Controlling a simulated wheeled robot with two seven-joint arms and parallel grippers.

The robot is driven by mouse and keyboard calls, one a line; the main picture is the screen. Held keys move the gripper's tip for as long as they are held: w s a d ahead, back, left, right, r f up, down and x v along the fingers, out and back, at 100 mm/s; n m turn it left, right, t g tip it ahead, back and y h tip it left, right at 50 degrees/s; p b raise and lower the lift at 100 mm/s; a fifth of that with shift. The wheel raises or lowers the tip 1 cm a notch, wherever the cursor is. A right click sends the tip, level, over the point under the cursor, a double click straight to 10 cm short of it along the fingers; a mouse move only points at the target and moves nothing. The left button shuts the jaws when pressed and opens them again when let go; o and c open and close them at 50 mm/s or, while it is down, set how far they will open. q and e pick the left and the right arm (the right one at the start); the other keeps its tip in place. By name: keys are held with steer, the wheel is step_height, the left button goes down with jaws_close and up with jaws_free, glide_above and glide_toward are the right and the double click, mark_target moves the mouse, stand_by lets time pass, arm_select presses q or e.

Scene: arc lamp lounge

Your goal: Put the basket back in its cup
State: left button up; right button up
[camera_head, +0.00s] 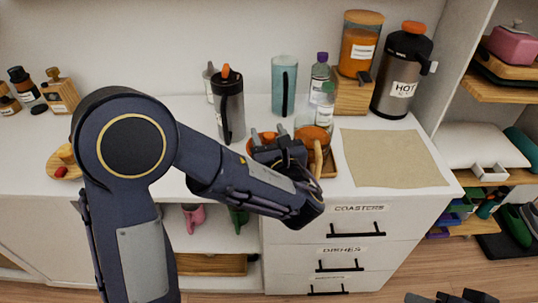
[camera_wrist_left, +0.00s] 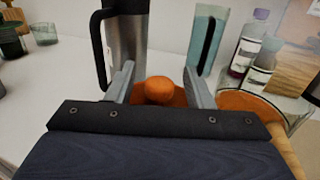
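My left gripper (camera_head: 272,140) is over the wooden tray at the counter's middle. In the left wrist view its fingers (camera_wrist_left: 160,88) are apart, with a round orange knob (camera_wrist_left: 160,90) between them and gaps at its sides. The knob tops an orange piece (camera_head: 263,137), mostly hidden by the gripper. To its right is an orange cup-like piece (camera_head: 313,134) with a wooden handle (camera_head: 318,158); it also shows in the left wrist view (camera_wrist_left: 250,103). I cannot tell which piece is the basket. My right gripper (camera_head: 450,297) is barely in view at the bottom right edge.
A dark-handled tumbler (camera_head: 230,108), a teal pitcher (camera_head: 284,86) and bottles (camera_head: 319,78) stand close behind. The wooden tray (camera_head: 329,165) is partly hidden. A beige mat (camera_head: 390,158) lies bare at the right. A flask marked HOT (camera_head: 402,75) stands behind it.

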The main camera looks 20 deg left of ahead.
arm_select(q)
jaws_close()
